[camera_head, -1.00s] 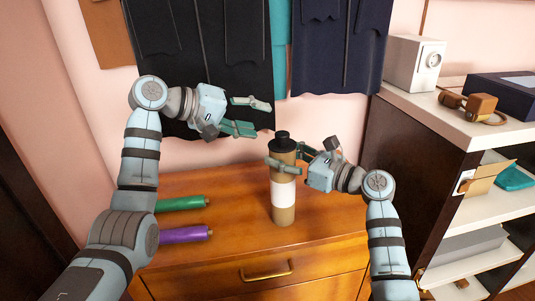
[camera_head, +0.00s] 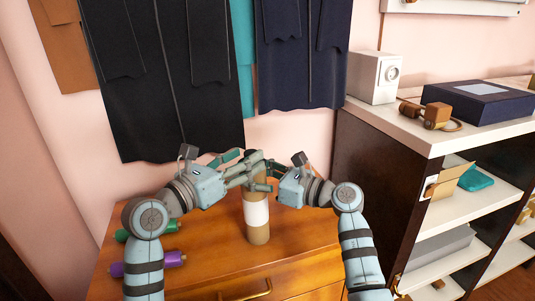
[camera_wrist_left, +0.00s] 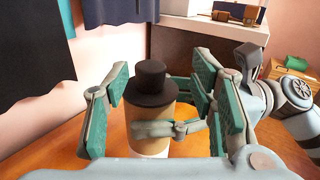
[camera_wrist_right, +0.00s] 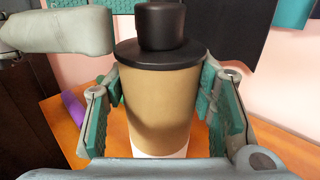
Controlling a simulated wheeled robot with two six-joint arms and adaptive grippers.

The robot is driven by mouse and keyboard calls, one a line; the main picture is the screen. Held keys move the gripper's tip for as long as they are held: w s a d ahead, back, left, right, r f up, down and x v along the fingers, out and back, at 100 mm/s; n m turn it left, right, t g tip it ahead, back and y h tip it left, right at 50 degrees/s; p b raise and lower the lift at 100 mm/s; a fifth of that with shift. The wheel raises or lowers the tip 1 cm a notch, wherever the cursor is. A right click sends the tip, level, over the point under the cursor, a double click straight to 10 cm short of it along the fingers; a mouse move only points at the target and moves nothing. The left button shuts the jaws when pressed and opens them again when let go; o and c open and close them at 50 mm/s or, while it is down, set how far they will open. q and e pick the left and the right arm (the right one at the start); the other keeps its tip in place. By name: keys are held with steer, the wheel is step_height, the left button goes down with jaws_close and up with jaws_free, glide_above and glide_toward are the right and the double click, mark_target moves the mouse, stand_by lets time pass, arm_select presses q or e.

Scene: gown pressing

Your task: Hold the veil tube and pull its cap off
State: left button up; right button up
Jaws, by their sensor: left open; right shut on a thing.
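The veil tube (camera_head: 257,236) stands upright on the wooden dresser, tan with a white label. Its black cap (camera_wrist_left: 150,80) is on its top, with a wide rim and a narrower knob; it also shows in the right wrist view (camera_wrist_right: 160,28). In the head view the fingers largely hide the cap. My right gripper (camera_head: 262,178) is shut on the upper tan body of the tube, just below the cap. My left gripper (camera_head: 243,166) is open at the top of the tube, with its fingers on either side of the cap and apart from it.
A green roll (camera_head: 150,228) and a purple roll (camera_head: 170,259) lie on the dresser (camera_head: 300,235) at the left. Dark gowns (camera_head: 165,80) hang on the wall behind. A shelf unit (camera_head: 400,125) with boxes stands at the right.

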arm_select(q)
steer(key=x, duration=0.4)
steer(key=shift+w+a+f, duration=0.1)
steer(key=shift+w, duration=0.1)
jaws_close()
steer(key=c, duration=0.8)
jaws_free()
steer(key=shift+s, duration=0.1)
steer(key=shift+c, duration=0.2)
jaws_close()
